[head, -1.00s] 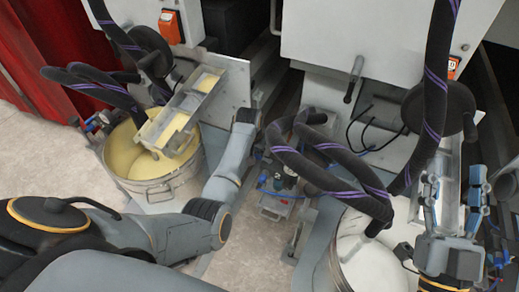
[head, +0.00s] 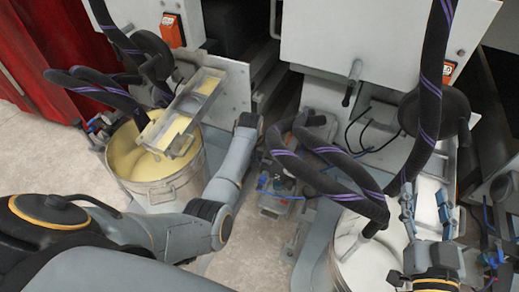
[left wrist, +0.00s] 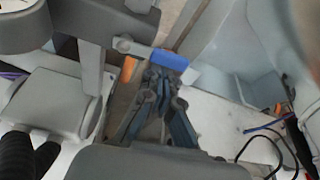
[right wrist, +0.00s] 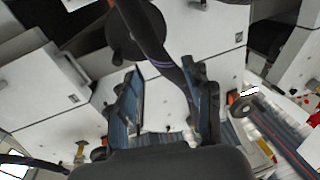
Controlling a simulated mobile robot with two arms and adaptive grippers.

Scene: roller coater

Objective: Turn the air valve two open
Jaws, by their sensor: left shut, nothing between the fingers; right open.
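No valve is labelled, so I cannot tell which is air valve two. Small blue fittings (head: 265,184) sit on the pump unit in the middle of the head view, partly behind dark hoses. My left gripper (left wrist: 160,78) is shut and empty in the left wrist view, its tips close to a blue block (left wrist: 169,59) and an orange part (left wrist: 128,69); contact is unclear. In the head view the left fingers are hidden. My right gripper (head: 427,208) is open and empty, over the right-hand machine; its spread fingers also show in the right wrist view (right wrist: 168,108).
A bucket of yellow paint (head: 170,188) stands at left under a metal trough (head: 205,84). A white paint container (head: 368,262) stands at lower right. Thick dark hoses (head: 330,180) loop between them. Blue fittings (head: 97,122) also show beside the yellow bucket. Free floor lies left.

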